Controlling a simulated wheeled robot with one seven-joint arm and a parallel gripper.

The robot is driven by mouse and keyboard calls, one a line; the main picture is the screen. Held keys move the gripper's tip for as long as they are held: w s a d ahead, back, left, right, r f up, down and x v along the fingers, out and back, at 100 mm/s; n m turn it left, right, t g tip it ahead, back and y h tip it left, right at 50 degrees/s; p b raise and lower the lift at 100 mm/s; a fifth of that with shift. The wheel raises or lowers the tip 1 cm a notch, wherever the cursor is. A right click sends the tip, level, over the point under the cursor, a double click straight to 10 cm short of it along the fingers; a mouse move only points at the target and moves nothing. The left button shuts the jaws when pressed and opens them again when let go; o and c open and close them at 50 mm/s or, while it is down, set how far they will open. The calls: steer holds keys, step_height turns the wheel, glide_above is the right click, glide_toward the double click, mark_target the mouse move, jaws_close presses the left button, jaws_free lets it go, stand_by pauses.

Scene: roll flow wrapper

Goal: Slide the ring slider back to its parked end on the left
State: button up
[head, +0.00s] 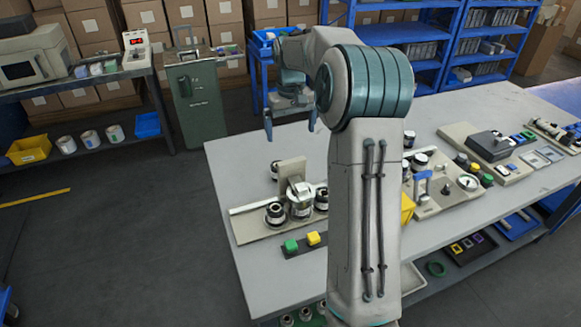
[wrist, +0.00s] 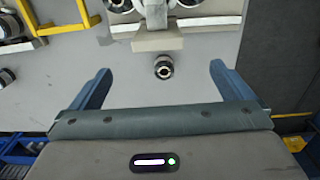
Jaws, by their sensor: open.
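My gripper (head: 290,120) is open and empty above the far left part of the table, behind the wrapper station. Its two fingers point away in the wrist view (wrist: 159,72). The wrapper station's beige base (head: 250,233) carries a silver-topped unit (head: 300,207), black-and-white rolls (head: 275,214) and an upright beige plate (head: 292,171). A white rail (head: 248,208) runs along its left back. I cannot single out the ring slider for sure; my arm hides part of the station. A small black-and-white roll (wrist: 163,67) lies between the fingers in the wrist view, apart from them.
The grey table's (head: 235,150) back left is clear.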

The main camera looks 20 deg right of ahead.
mark_target(292, 160)
steer(key=f, duration=0.4)
steer(key=f+p, duration=0.1)
steer(key=f, duration=0.9)
steer(key=shift+w+d+f+p, duration=0.25)
steer(key=shift+w+d+p, duration=0.05)
steer(key=shift+p, duration=0.05)
